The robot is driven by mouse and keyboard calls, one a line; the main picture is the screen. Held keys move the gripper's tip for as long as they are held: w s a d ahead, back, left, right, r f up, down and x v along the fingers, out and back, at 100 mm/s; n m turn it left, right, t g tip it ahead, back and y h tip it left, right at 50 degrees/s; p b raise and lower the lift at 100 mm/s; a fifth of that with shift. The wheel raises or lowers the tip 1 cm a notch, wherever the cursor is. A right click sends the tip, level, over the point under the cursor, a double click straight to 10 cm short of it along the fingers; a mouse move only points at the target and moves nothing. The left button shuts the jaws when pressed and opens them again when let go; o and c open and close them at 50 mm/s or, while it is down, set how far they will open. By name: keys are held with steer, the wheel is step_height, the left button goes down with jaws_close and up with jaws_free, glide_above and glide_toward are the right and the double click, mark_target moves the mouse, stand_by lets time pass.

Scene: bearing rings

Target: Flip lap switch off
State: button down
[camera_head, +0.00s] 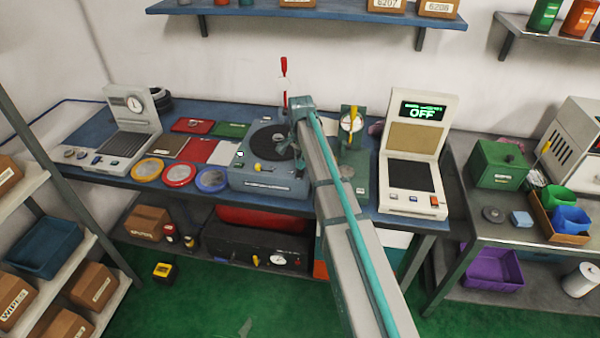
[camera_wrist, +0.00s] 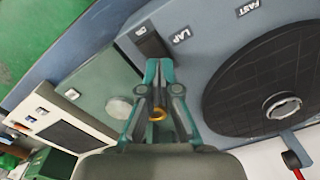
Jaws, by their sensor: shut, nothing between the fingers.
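The lapping machine (camera_head: 262,182) is a blue-grey box on the blue bench, with a dark round plate on top. The plate (camera_wrist: 250,85) fills the right of the wrist view. The lap switch (camera_wrist: 150,44) is a small dark rocker beside the LAP label, near the machine's edge. A small white label sits at its far end; I cannot read it or tell which way the rocker is tipped. My gripper (camera_wrist: 160,66) is shut and empty, its fingertips at the near end of the switch; I cannot tell whether they touch. In the head view my arm hides the switch.
A green device with a gauge (camera_head: 352,122) stands right of the machine. Beyond it is a beige tester (camera_head: 410,204) whose screen reads OFF. Red and green trays and coloured rings (camera_head: 180,173) lie to the left. A red-topped rod (camera_head: 284,68) stands behind the machine.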

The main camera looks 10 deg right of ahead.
steer(key=shift+f+b, duration=0.3)
steer(key=shift+f, duration=0.5)
stand_by(0.4)
steer(key=shift+r, duration=0.15)
steer(key=shift+r+p, duration=2)
steer(key=shift+r, duration=1.4)
